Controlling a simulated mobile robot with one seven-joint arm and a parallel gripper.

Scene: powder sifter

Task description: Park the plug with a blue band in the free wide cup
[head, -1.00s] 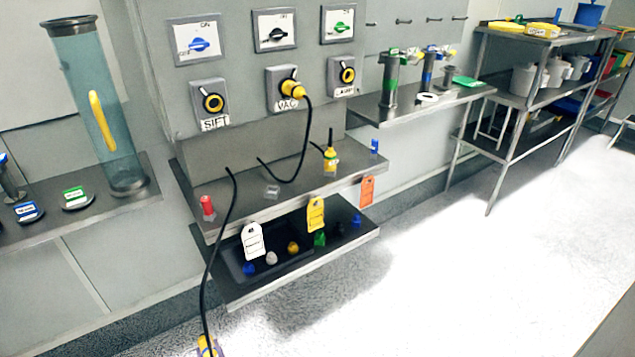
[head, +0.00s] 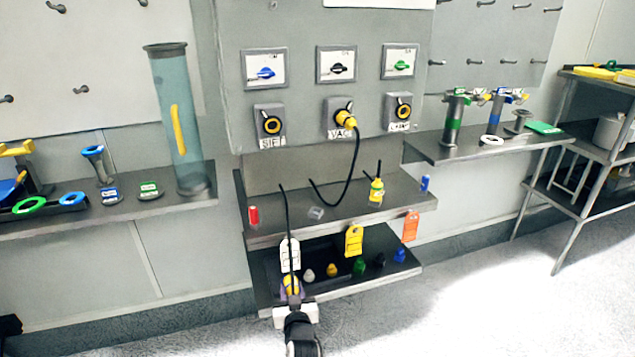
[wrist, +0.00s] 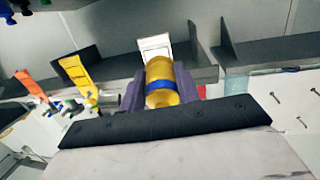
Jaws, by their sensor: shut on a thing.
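My gripper (head: 292,288) is shut on the yellow plug with a blue band. The plug (wrist: 161,84) sits between my purple fingers in the wrist view, its blue band across its middle. In the head view the plug (head: 291,281) is small, and a black cable rises from it. It is in front of the lower shelf's left part, by the white tag. A small clear cup-like piece (head: 316,213) on the upper shelf looks empty; its width is hard to judge. A second yellow plug with a green band (head: 376,191) stands upright to its right.
A red cylinder (head: 253,215) and a blue one (head: 424,184) stand on the upper shelf (head: 340,228). White, yellow (head: 354,240) and orange (head: 410,226) tags hang at its front edge. Coloured knobs line the lower shelf. A cabled yellow plug fills the VAC socket (head: 341,118).

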